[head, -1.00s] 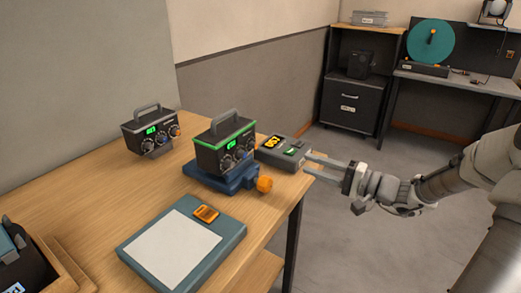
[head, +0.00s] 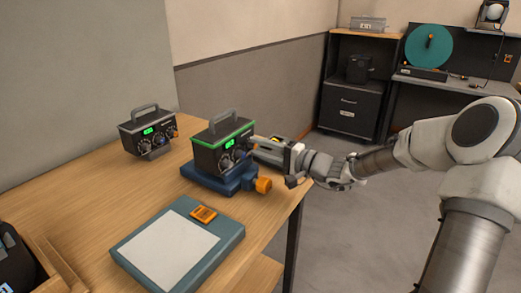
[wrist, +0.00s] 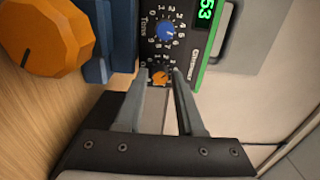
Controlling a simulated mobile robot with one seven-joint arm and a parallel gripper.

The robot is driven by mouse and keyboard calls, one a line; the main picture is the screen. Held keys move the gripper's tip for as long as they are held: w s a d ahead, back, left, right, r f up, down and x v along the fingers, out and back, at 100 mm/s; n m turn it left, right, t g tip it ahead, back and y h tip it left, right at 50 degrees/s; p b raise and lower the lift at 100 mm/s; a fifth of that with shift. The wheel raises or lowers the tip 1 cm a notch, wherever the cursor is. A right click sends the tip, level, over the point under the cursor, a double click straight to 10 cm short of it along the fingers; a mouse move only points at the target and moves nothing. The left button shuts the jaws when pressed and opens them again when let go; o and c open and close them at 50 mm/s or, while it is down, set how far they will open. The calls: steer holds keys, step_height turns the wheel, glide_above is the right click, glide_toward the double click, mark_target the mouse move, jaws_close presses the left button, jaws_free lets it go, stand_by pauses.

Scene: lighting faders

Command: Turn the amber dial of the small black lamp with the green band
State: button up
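The small black lamp with the green band (head: 222,150) stands on a blue base (head: 215,180) on the wooden table. In the wrist view its front panel (wrist: 182,50) appears sideways, with a blue dial (wrist: 165,32) and the small amber dial (wrist: 160,78). My gripper (wrist: 160,73) points at the panel from the right side in the head view. Its two fingers are apart, one on each side of the amber dial, with a gap visible around it. I cannot tell whether the fingertips reach past the dial's face. In the head view the amber dial is hard to make out.
A large orange knob (wrist: 45,38) on the blue base is close to my gripper; it also shows in the head view (head: 263,185). Another black box (head: 148,133) stands behind left. A teal pad (head: 180,245) lies in front.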

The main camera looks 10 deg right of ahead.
jaws_close()
